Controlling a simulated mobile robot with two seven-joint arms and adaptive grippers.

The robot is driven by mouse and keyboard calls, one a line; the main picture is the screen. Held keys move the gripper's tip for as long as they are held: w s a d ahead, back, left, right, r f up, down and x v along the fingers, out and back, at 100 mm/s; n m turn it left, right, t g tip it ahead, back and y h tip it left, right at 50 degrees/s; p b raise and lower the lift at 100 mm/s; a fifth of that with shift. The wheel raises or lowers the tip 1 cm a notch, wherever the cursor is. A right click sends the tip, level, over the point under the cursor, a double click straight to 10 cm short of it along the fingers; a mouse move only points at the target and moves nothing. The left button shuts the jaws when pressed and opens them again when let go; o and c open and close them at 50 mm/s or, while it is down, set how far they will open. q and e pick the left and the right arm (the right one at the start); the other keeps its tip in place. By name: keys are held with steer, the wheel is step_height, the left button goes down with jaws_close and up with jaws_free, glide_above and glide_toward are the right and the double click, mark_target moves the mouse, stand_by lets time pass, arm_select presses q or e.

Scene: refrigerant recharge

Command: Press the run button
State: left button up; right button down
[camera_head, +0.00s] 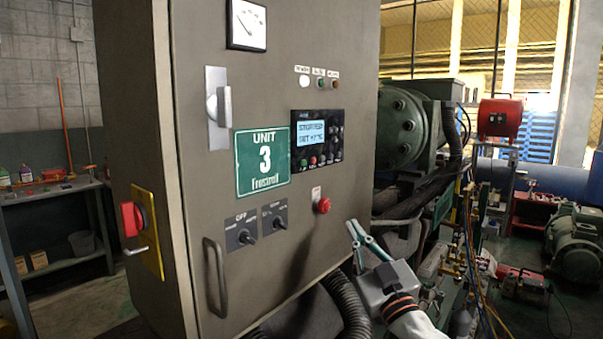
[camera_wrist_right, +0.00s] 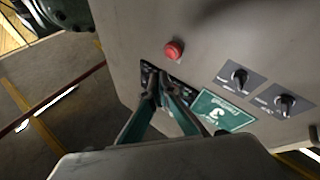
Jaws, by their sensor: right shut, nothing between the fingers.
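The control cabinet (camera_head: 280,240) carries a dark controller panel (camera_head: 317,136) with a lit blue display (camera_head: 311,133). A green button (camera_head: 303,162) and red buttons sit along the panel's lower edge. Their labels are too small to read, so I cannot tell which is the run button. My right gripper (camera_head: 353,227) is shut and empty, below and right of the panel, near the cabinet's right edge. In the right wrist view my right gripper (camera_wrist_right: 160,84) overlaps the panel (camera_wrist_right: 150,74) and hides much of it; contact cannot be judged. My left gripper is not in view.
A red mushroom button (camera_head: 323,205) protrudes below the panel. Two rotary switches (camera_head: 242,237), a green Unit 3 sign (camera_head: 262,159) and a door handle (camera_head: 216,278) are on the cabinet front. Machinery and hoses (camera_head: 462,235) stand at right.

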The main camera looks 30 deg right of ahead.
mark_target(303, 163)
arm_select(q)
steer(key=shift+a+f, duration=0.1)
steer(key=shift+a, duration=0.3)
arm_select(e)
step_height(303, 163, up, 13)
steer(key=s+a+n+t+y, duration=0.2)
steer(key=t+y, duration=0.1)
steer(key=y, duration=0.3)
steer(key=shift+a+r+n+t, duration=0.2)
steer(key=shift+n+t, duration=0.2)
steer(key=shift+w+h, duration=0.1)
steer(key=shift+h, duration=0.2)
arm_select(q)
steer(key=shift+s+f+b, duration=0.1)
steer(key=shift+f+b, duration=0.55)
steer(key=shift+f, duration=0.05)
arm_select(e)
steer(key=w+a, duration=0.3)
steer(key=w, duration=0.5)
steer(key=shift+a, duration=0.15)
steer(key=shift+w, duration=0.1)
steer(key=shift+w+a, duration=0.2)
steer(key=shift+w, duration=0.1)
